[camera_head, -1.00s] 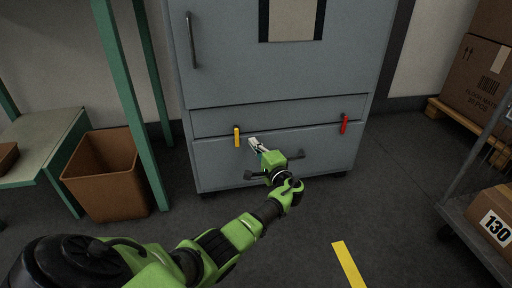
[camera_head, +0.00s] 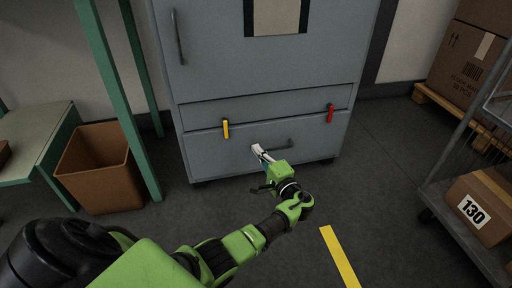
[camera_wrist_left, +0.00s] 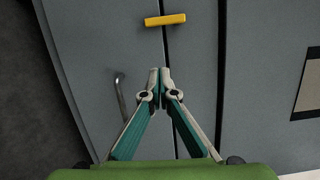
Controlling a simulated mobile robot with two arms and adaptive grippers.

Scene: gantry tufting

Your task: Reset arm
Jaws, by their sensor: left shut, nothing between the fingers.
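My left gripper (camera_head: 258,149) is in front of the lower drawer of a grey metal cabinet (camera_head: 255,75). Its fingers are shut and empty; the closed fingertips also show in the left wrist view (camera_wrist_left: 160,72). A yellow handle (camera_head: 226,129) hangs on the seam between the two drawers, to the left of the gripper. It also shows in the left wrist view (camera_wrist_left: 165,19), beyond the fingertips and apart from them. A red handle (camera_head: 330,112) is on the same seam to the right. My right gripper is not in view.
A brown bin (camera_head: 98,170) stands at the left beside a green-framed table (camera_head: 32,135). A cart (camera_head: 470,225) with a box labelled 130 (camera_head: 482,207) is at the right. A large carton (camera_head: 465,65) rests on a pallet behind it. The dark floor with a yellow stripe (camera_head: 339,256) is free in front.

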